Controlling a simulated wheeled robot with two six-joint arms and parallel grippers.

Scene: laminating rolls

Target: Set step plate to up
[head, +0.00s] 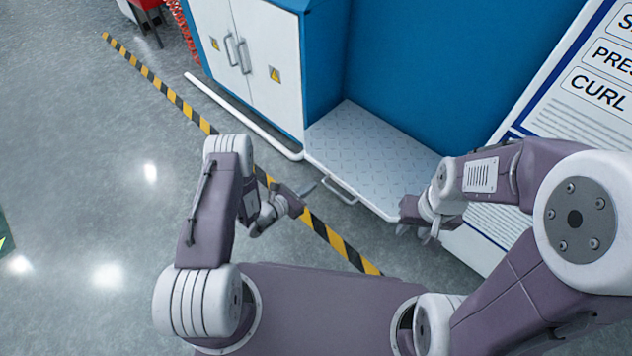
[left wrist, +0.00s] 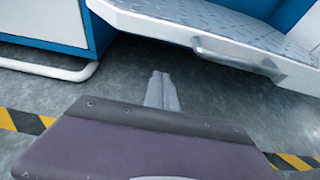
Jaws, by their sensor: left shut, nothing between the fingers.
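The step plate (head: 372,150) is a grey diamond-tread plate that sticks out flat from the blue machine, above the floor. A bar handle (head: 340,191) is on its front edge. In the left wrist view the plate (left wrist: 205,22) crosses the top, with its handle (left wrist: 235,56) right of centre. My left gripper (head: 311,189) is shut and empty, just in front of the plate's edge and left of the handle. Its fingers (left wrist: 162,88) point toward the space below the plate's edge, apart from the handle. My right gripper (head: 416,236) is near the plate's right front corner; its finger gap is unclear.
A white two-door cabinet (head: 257,55) stands left of the plate, with a white floor rail (head: 245,118) before it. Yellow-black floor tape (head: 185,107) runs under my left arm. A lettered panel (head: 585,105) is at right.

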